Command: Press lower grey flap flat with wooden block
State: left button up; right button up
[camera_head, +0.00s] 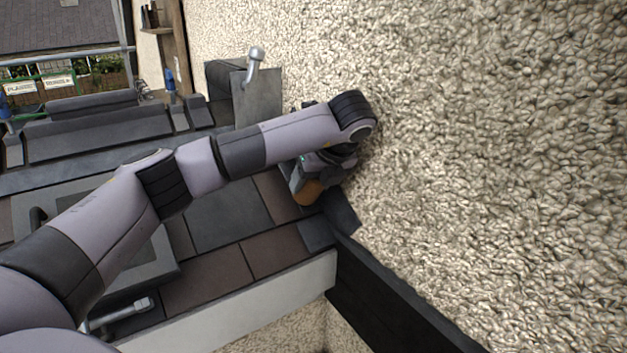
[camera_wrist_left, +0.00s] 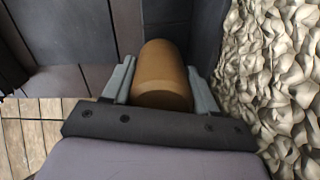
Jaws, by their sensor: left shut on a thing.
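My left gripper (camera_head: 307,185) is low beside the pebbled wall, partly hidden under its own arm. It is shut on the wooden block (camera_head: 308,192), a rounded orange-brown piece. In the left wrist view the block (camera_wrist_left: 163,72) sits between both fingers of the left gripper (camera_wrist_left: 162,88). The lower grey flap (camera_head: 342,211) shows as dark grey sheet at the foot of the wall, just right of the block. In the wrist view dark grey sheet (camera_wrist_left: 209,35) runs alongside the block; whether they touch is unclear. My right gripper is out of view.
The pebbled wall (camera_head: 480,130) fills the right side. Brown and grey roof tiles (camera_head: 205,280) lie left of the block. A grey sheet (camera_head: 258,100) with a metal-ended tool (camera_head: 254,66) stands farther up. A dark tray (camera_head: 150,272) lies at lower left. A black beam (camera_head: 390,305) runs below.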

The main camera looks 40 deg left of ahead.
pick_arm(q)
jog(key=shift+b+x, duration=1)
jog(key=shift+x, duration=0.85)
jog(key=shift+p+v, duration=0.95)
jog(key=shift+v, duration=1)
jog(key=shift+p+v, duration=0.9)
jog(key=shift+v, duration=1.25)
